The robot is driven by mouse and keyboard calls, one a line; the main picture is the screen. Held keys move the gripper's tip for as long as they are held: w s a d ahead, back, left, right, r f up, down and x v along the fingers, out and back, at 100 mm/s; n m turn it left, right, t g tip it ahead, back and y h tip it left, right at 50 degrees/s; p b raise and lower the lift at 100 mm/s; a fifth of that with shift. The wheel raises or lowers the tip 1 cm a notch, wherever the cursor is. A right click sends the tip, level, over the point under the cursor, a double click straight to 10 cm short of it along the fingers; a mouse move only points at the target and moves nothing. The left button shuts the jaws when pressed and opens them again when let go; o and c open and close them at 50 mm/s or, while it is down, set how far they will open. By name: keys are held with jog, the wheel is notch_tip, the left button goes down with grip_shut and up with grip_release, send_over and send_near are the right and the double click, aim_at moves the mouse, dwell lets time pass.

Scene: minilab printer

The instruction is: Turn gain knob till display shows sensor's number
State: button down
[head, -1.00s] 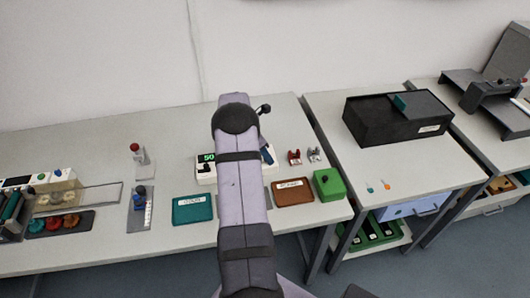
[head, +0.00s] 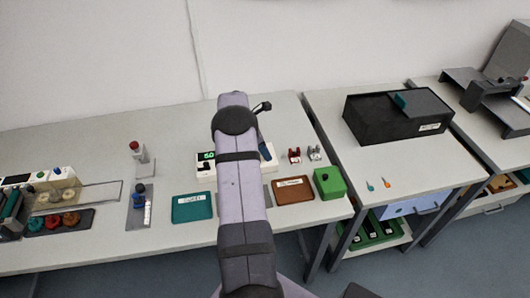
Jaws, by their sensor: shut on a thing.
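The white instrument (head: 205,174) stands on the left bench, mostly behind my own arm. Its small dark display (head: 206,156) shows green digits at the left end. They look like 50, but are small and partly blurred. My arm rises through the middle of the picture and covers the middle of the instrument. The gain knob cannot be made out, and my gripper is hidden behind the arm. A dark blue slanted piece (head: 265,146) shows just right of the arm over the instrument's right end; I cannot tell what it belongs to. No sensor number is readable.
A teal tray (head: 180,219) and a brown tray (head: 296,195), both labelled, lie in front of the instrument. A green box (head: 329,184) stands at the bench's right edge. Red and grey small parts (head: 295,155) sit behind. A black box (head: 398,119) is on the right bench.

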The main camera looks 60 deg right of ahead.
jog(key=m, duration=0.2)
jog(key=m+g+y+b, duration=0.1)
jog(key=m, duration=0.1)
jog(key=shift+w+d+m+y, duration=0.1)
jog(key=shift+d+m+y, duration=0.05)
jog(key=shift+m+y, duration=0.2)
jog(key=shift+m, duration=0.45)
jog(key=c, duration=1.6)
grip_release()
jog(key=shift+r+b, duration=0.1)
jog(key=shift+b, duration=0.2)
